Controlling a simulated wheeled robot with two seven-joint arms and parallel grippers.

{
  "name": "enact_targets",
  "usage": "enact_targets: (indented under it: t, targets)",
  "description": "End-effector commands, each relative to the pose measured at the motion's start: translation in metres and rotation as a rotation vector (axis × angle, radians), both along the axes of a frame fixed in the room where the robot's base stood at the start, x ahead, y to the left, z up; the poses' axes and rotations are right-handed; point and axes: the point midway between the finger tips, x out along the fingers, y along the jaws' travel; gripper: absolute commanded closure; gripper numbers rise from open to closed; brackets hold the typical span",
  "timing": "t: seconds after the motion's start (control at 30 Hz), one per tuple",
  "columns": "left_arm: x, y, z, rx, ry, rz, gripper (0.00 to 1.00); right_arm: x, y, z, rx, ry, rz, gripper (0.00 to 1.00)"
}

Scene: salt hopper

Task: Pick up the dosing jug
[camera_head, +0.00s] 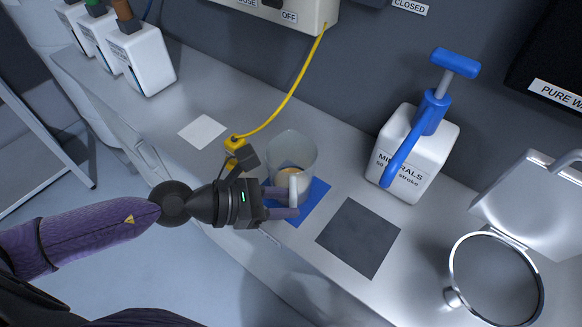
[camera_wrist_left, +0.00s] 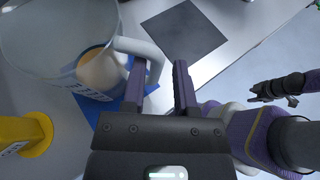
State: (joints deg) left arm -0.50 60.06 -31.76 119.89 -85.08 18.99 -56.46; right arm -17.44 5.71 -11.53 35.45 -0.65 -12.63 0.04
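The dosing jug (camera_head: 292,150), a clear vessel with a pale handle (camera_head: 294,187), stands upright on a blue mat (camera_head: 316,196). Something round and tan shows low in it. The jug (camera_wrist_left: 60,35) and its handle (camera_wrist_left: 148,52) also show in the left wrist view. My left gripper (camera_head: 283,201) is at the handle side of the jug. In the wrist view its fingers (camera_wrist_left: 159,85) are apart, with part of the handle between them. Contact with the handle cannot be told. My right gripper (camera_wrist_left: 268,93) shows small and far off in the wrist view; its finger gap is unclear.
A yellow plug (camera_head: 235,145) on a yellow cable sits close to the jug's left. A dark square mat (camera_head: 358,237) lies to its right. A white minerals bottle with a blue pump (camera_head: 412,150) stands behind.

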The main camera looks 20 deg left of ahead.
Motion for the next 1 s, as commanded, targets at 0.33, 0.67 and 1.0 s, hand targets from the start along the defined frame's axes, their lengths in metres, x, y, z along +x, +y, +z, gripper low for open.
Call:
enact_targets:
  t: [0.33, 0.67, 1.0]
  targets:
    - [0.021, -0.029, -0.015, -0.001, 0.0, 0.001, 0.64, 0.002, 0.002, 0.008, 0.002, -0.004, -0.003, 0.47]
    - [0.021, -0.029, -0.015, -0.001, 0.0, 0.001, 1.0, 0.002, 0.003, 0.007, 0.004, -0.004, -0.003, 0.47]
    - [0.021, -0.029, -0.015, -0.001, 0.0, 0.001, 1.0, 0.002, 0.003, 0.007, 0.005, -0.004, -0.001, 0.47]
